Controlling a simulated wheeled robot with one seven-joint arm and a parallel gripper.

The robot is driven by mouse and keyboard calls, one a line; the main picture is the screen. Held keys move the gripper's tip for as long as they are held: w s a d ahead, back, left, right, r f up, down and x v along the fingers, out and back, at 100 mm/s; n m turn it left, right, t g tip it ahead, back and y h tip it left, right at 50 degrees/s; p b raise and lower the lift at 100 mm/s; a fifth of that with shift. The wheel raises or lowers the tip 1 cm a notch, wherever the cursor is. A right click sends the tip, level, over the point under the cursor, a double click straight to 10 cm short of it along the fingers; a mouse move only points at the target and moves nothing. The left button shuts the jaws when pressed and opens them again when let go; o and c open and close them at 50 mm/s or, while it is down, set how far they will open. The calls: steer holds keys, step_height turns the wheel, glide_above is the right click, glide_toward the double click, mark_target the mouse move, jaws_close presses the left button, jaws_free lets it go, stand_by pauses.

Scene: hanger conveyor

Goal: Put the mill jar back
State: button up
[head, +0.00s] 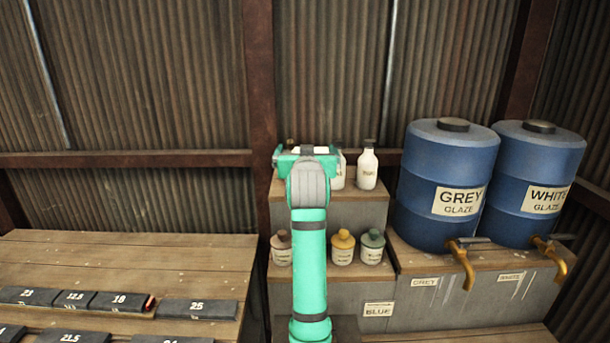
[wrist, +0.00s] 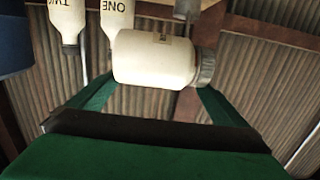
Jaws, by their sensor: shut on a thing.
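In the wrist view my gripper (wrist: 158,82) is shut on a white jar (wrist: 150,58) with a grey lid. The jar lies across the picture between the green fingers, lid to the right. A mark on its side is too small to read, so I cannot confirm that it is the mill jar. In the head view my gripper (head: 307,154) is at the upper step (head: 345,193) of a stepped shelf; the arm hides most of what it holds. Three cream jars with a brown lid (head: 281,248), a yellow lid (head: 342,248) and a green lid (head: 372,247) stand on the lower step.
White bottles (head: 367,168) stand on the upper step; the wrist view shows bottles marked ONE (wrist: 117,20) and TWO (wrist: 68,22). Blue GREY (head: 425,215) and WHITE (head: 535,220) glaze drums with brass taps are right. A bench (head: 130,260) with dark numbered blocks is left.

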steer(key=w+f, duration=0.4)
steer(key=f, duration=0.1)
steer(key=shift+w+a+f, duration=0.1)
steer(key=shift+w+a, duration=0.15)
steer(key=shift+w, duration=0.15)
steer(key=shift+w+f, duration=0.15)
steer(key=shift+f, duration=0.75)
steer(key=shift+w+f, duration=0.1)
steer(key=shift+f, duration=0.8)
steer(key=shift+f, duration=0.1)
steer(key=o, duration=1.4)
steer(key=shift+f, duration=0.2)
steer(key=shift+s+r, duration=0.1)
steer(key=shift+r, duration=0.1)
